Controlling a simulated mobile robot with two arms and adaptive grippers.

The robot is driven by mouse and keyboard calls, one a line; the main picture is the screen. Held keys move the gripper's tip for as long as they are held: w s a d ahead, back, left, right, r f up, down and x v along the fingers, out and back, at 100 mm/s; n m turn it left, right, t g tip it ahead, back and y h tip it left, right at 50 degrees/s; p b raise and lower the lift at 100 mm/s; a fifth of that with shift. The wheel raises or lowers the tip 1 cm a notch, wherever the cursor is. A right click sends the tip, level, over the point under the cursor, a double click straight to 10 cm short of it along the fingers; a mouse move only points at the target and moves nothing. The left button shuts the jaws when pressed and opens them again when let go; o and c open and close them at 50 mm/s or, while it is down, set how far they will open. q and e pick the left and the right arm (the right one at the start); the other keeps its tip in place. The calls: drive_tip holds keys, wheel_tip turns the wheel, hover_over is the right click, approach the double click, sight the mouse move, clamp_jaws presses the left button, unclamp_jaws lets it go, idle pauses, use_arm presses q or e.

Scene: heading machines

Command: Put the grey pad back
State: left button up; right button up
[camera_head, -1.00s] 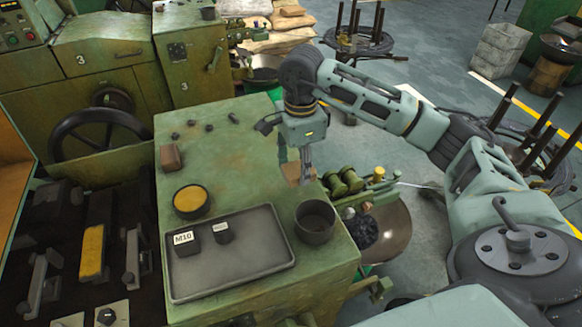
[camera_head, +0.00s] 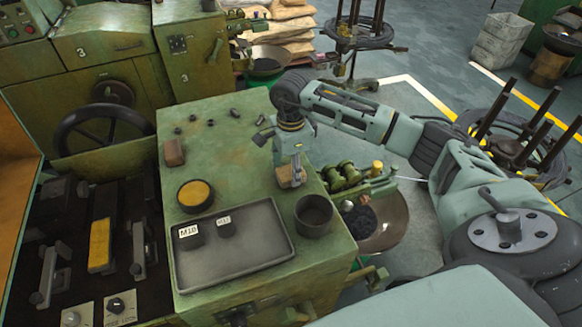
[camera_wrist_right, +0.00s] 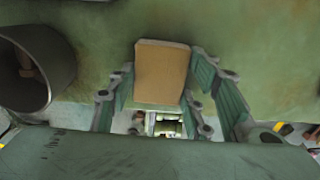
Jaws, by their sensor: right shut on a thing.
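My right gripper (camera_head: 291,180) is at the right edge of the green machine top, beyond the dark cup. It is shut on a small block with a tan face (camera_head: 287,176) and a thin greyish edge, probably the pad. In the right wrist view the block (camera_wrist_right: 161,73) sits between the two fingers (camera_wrist_right: 165,98), over the green top. I cannot tell whether it touches the top. No plainly grey pad shows elsewhere. My left gripper is not in view.
The dark cup (camera_head: 314,216) stands beside a grey tray (camera_head: 240,262) with two labelled blocks. A yellow-filled round dish (camera_head: 194,195) and a brown block (camera_head: 173,152) are at the left. Green cylindrical fittings (camera_head: 345,177) adjoin the right edge. The middle of the top is clear.

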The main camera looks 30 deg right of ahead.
drive_tip(key=o, duration=1)
drive_tip(key=shift+r, duration=0.25)
drive_tip(key=shift+r+b, duration=2.05)
drive_tip(key=shift+r, duration=3.85)
